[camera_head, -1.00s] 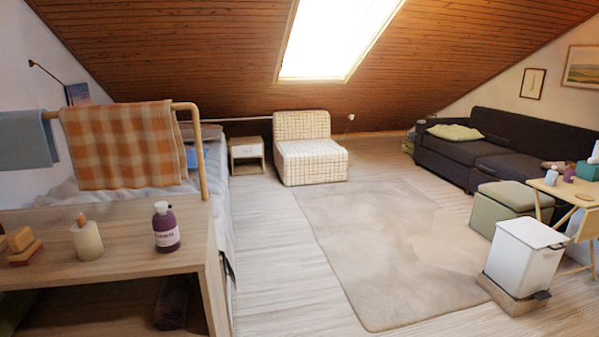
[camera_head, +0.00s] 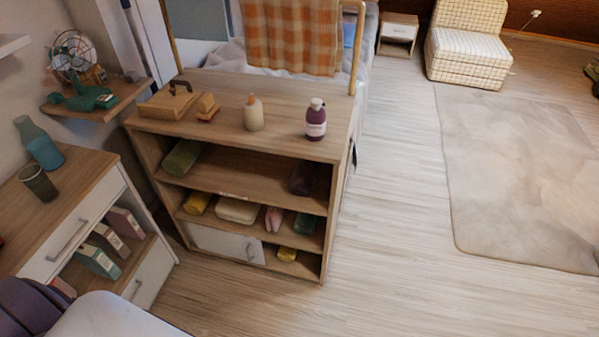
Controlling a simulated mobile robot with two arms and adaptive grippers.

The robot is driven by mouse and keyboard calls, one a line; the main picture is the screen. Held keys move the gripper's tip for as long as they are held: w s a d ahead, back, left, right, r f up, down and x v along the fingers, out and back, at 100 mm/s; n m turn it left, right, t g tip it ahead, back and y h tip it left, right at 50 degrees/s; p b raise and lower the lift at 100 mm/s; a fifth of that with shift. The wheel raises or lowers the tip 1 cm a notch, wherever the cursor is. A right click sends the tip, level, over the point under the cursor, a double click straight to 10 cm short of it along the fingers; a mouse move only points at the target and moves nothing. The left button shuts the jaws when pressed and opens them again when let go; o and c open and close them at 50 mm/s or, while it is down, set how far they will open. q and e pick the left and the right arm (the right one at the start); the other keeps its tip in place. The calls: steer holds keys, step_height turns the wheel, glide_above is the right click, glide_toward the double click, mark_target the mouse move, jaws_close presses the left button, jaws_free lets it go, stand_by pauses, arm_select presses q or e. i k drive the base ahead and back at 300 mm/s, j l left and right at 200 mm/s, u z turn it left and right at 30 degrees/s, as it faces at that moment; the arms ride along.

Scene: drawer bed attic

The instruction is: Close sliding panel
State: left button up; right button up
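In the head view a wooden shelf unit (camera_head: 232,149) stands at the foot of the bed. In its bottom row a pale sliding panel (camera_head: 226,244) with a small vertical handle covers the left part. The right part of that row is open, and a small yellow item (camera_head: 287,254) shows inside it.
Bottles and boxes stand on the unit's top, and several items lie on its upper shelves. A dresser (camera_head: 78,208) with drawers and a dark rounded object (camera_head: 28,308) are at the lower left. The wood floor (camera_head: 400,215) right of the unit is clear.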

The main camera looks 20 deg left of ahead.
mark_target(250, 250)
steer(key=u, duration=0.7)
